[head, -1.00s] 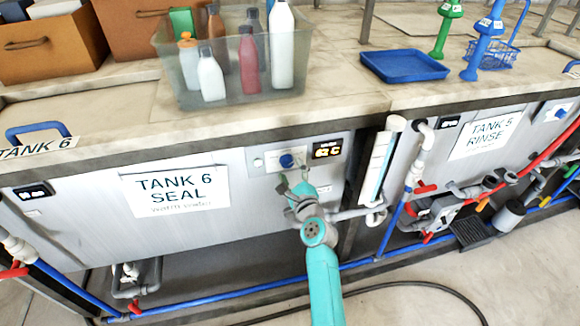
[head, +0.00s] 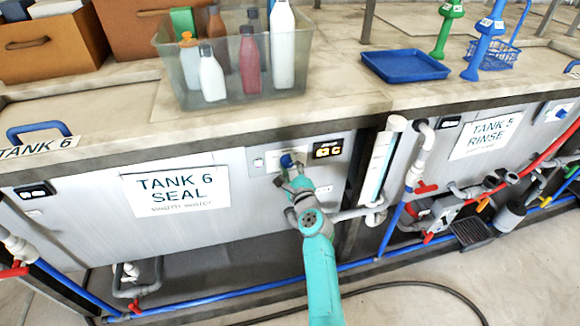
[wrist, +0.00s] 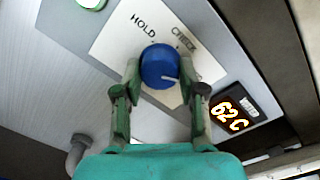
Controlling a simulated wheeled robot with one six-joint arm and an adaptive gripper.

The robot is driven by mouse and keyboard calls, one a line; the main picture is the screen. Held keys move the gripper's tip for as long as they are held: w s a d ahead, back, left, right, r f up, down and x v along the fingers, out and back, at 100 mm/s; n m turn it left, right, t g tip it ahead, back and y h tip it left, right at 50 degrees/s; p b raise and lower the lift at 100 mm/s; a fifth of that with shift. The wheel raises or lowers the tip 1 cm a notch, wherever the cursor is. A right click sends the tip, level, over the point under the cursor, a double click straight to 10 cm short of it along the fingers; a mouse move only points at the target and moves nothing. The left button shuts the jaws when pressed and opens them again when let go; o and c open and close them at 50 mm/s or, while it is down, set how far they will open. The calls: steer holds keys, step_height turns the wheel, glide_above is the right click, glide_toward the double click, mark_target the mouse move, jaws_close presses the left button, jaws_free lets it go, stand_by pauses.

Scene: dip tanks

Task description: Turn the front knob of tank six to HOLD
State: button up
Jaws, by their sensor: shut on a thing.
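The front knob of tank six is blue and round; it shows in the head view (head: 287,160) and large in the wrist view (wrist: 159,66). Its white mark points to the right and slightly down in the wrist view, away from the word HOLD (wrist: 143,25). The word CHECK (wrist: 185,40) is at the upper right of the knob. My gripper (wrist: 160,75) has one finger on each side of the knob and is shut on it. In the head view my gripper (head: 292,177) reaches the knob from below. The lower part of the dial plate is partly hidden.
The lit display (wrist: 232,112) beside the knob reads 62 C in the wrist view. The tank 6 sign (head: 176,192) hangs left of the knob panel. A grey pipe (head: 360,212) and a clear upright tube (head: 378,165) stand close on the right. A bin of bottles (head: 240,90) is above.

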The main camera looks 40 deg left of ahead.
steer(key=shift+n, duration=0.3)
steer(key=n, duration=1.1)
steer(key=shift+r+n+h, duration=0.1)
steer(key=shift+n+h, duration=0.2)
steer(key=n, duration=1)
steer(key=shift+s+n+t+h, duration=0.1)
steer(key=shift+n+t+h, duration=0.2)
steer(key=shift+n+t, duration=0.1)
steer(key=o, duration=1.1)
steer(key=shift+o, duration=0.2)
